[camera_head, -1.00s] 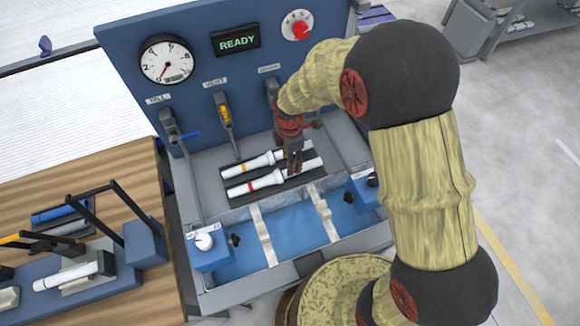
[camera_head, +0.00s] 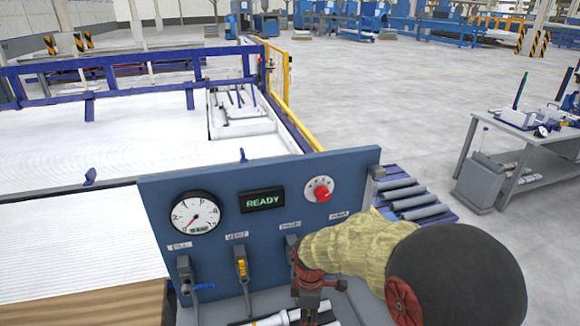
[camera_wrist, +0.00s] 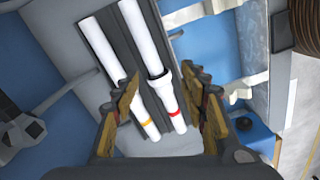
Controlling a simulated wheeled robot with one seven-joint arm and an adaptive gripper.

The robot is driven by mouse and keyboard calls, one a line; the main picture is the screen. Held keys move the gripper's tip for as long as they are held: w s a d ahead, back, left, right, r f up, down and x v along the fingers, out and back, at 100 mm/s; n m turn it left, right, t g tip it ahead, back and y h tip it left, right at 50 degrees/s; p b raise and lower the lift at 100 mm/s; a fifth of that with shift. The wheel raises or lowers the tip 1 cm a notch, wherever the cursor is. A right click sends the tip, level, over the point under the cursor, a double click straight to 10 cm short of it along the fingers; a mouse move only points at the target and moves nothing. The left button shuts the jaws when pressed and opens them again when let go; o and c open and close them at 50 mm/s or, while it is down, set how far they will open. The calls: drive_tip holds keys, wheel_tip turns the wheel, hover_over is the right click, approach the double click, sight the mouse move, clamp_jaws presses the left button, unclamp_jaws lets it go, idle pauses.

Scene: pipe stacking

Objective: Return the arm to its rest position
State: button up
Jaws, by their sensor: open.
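My arm, in a yellowish sleeve with black joints, reaches in from the lower right of the head view, in front of the blue test panel (camera_head: 225,215). My gripper (camera_wrist: 160,105) is open and empty in the wrist view, its two fingers apart. Between and beyond the fingers lie two white pipes in dark cradles, one pipe with an orange band (camera_wrist: 124,70) and one with a red band (camera_wrist: 158,62). In the head view the fingertips are cut off by the bottom edge, and only a small part of a white pipe (camera_head: 272,320) shows there.
The panel bears a round gauge (camera_head: 195,215), a READY display (camera_head: 262,201), a red knob (camera_head: 320,189) and several levers. A blue basin (camera_wrist: 210,45) lies beside the cradles. A roller rack (camera_head: 415,198) stands behind the panel at right.

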drive_tip(key=s+d+r+m+t, duration=0.2)
drive_tip(key=s+d+r+m, duration=0.2)
drive_tip(key=r, duration=0.4)
drive_tip(key=s+d+r+m+t, duration=0.2)
drive_tip(key=s+d+r+m, duration=0.3)
drive_tip(key=s+r+m, duration=0.2)
drive_tip(key=s+d+r+m+t, duration=0.2)
drive_tip(key=s+d+r+m, duration=0.3)
drive_tip(key=r, duration=0.4)
drive_tip(key=shift+s+r+m, duration=0.4)
drive_tip(key=shift+s+m, duration=0.3)
drive_tip(key=shift+s, duration=0.7)
